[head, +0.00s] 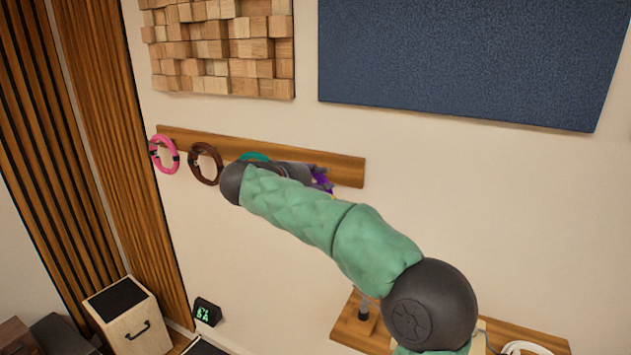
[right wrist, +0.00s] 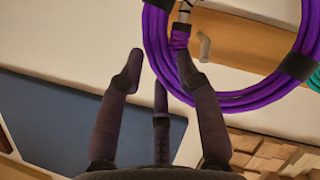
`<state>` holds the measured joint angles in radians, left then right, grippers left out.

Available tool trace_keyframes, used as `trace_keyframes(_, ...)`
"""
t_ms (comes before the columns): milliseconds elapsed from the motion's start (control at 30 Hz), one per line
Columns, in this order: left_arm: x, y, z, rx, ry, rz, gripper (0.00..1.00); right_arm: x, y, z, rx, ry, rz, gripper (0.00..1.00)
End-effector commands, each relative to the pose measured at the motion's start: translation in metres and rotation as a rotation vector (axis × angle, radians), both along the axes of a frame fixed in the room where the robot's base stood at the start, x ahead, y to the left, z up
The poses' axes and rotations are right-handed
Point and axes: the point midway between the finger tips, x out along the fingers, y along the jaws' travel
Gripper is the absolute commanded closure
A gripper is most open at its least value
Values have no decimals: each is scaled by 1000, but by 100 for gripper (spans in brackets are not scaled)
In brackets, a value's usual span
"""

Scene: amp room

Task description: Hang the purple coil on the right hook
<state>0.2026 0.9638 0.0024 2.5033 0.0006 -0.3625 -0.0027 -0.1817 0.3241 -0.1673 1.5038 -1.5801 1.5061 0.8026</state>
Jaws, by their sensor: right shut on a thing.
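The purple coil (right wrist: 158,47) is a ring of cable with black bands and fills the upper right of the right wrist view. In the head view only a purple sliver (head: 322,181) shows past my right arm, in front of the wooden rail (head: 345,171). My right gripper (right wrist: 160,68) is shut on the coil's edge. A metal hook (right wrist: 184,11) and a pale peg (right wrist: 204,46) show inside the ring's outline. I cannot tell whether the coil rests on either. My left gripper is not in view.
A pink coil (head: 153,155), a brown coil (head: 193,153) and a partly hidden teal coil (head: 254,157) hang along the rail to the left. A blue panel (head: 460,60) and a wood-block panel (head: 215,50) are above. A wooden shelf (head: 345,328) is below.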

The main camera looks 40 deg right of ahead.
Motion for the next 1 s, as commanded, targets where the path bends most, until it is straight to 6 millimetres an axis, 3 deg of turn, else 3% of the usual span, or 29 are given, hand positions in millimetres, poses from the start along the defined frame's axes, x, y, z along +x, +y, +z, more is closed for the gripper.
trace_keyframes(1000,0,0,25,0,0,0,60,23,-47,-1,-1,-3,-2,100)
